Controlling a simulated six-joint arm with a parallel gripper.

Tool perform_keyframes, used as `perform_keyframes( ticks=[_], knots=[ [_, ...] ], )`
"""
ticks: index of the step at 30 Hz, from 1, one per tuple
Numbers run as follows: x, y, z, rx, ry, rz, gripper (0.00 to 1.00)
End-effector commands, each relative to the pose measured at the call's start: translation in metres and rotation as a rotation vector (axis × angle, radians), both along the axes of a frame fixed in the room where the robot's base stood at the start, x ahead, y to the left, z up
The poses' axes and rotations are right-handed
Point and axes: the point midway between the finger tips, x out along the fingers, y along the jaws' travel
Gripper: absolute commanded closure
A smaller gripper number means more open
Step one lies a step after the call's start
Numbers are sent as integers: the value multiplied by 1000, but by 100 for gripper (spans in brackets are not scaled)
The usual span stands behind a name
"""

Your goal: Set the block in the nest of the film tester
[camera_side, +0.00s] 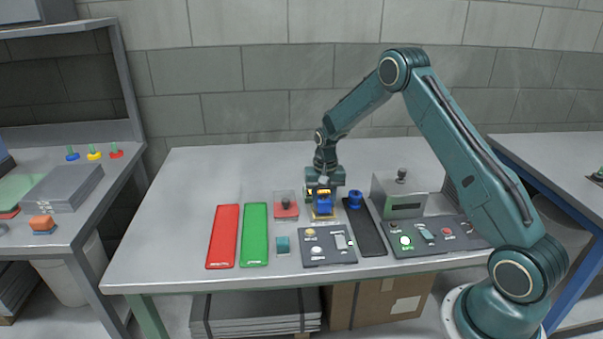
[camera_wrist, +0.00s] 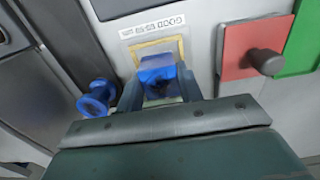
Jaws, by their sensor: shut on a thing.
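A blue block (camera_side: 324,204) is between the fingers of my gripper (camera_side: 324,190), which is shut on it. In the wrist view the block (camera_wrist: 158,74) shows between the two fingers (camera_wrist: 160,92). A yellow-edged square nest (camera_wrist: 156,48) lies under and around the block, with a printed label strip beside it. The yellow edge also shows in the side view (camera_side: 323,217), just below the block. The fingers and block hide much of the nest, and I cannot tell whether the block touches its floor.
A blue spool-shaped knob (camera_side: 355,199) stands close beside my gripper, near a black strip (camera_side: 366,230). A red plate with a dark knob (camera_side: 286,206) is on the other side. Control panels (camera_side: 328,246), a grey box (camera_side: 405,200) and red and green strips (camera_side: 223,236) surround. The table's back is clear.

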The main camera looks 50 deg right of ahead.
Motion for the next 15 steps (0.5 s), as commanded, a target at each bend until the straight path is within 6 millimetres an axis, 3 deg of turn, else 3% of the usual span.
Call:
perform_keyframes(
  ticks=[15],
  knots=[
    [1,0,-4,-1,-2,0,100]
  ],
)
